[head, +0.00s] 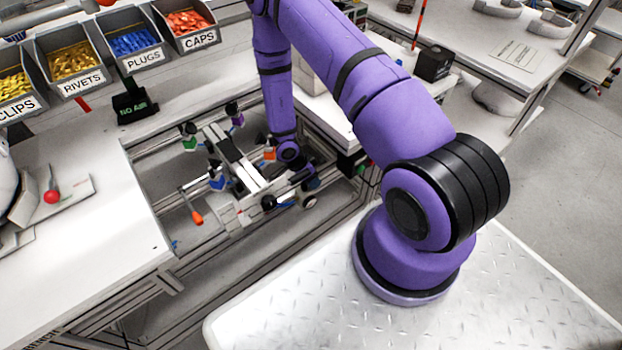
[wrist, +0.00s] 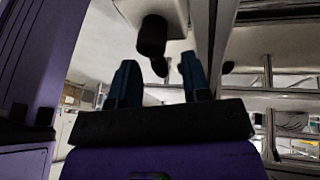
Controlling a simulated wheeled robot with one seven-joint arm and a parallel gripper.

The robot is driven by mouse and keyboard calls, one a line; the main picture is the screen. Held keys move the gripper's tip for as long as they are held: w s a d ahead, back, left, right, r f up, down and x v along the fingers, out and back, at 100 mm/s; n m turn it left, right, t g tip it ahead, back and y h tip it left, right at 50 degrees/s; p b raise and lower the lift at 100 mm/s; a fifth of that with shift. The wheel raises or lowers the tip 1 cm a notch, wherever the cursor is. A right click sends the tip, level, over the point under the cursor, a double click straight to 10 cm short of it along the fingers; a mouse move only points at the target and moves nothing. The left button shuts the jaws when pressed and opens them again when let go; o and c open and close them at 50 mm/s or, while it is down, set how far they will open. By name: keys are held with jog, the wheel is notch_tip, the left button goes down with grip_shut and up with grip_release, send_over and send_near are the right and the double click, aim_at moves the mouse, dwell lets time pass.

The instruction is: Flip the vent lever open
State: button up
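My gripper (wrist: 160,82) shows in the wrist view as two dark blue fingers, spread apart with nothing clamped between them. A black knob-like part (wrist: 152,38) hangs from a pale block beyond the fingertips, and a smaller dark tip lies near the gap; I cannot tell whether it touches. In the head view my arm reaches down behind the metal fixture (head: 238,165), and the fingers are mostly hidden there. A crank with an orange grip (head: 197,217) and a black knob (head: 268,202) sit on the fixture. I cannot tell for sure which part is the vent lever.
Bins of yellow, gold, blue and red parts (head: 188,24) line the back of the bench. A black stand reading "NO AIR" (head: 135,108) stands before them. A red ball (head: 51,196) is at the left. Frame rails surround the fixture; the left bench top (head: 105,215) is mostly clear.

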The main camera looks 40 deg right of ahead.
jog(key=v, duration=1)
jog(key=shift+w+a+r, duration=0.15)
jog(key=shift+r, duration=0.2)
dwell(0.3)
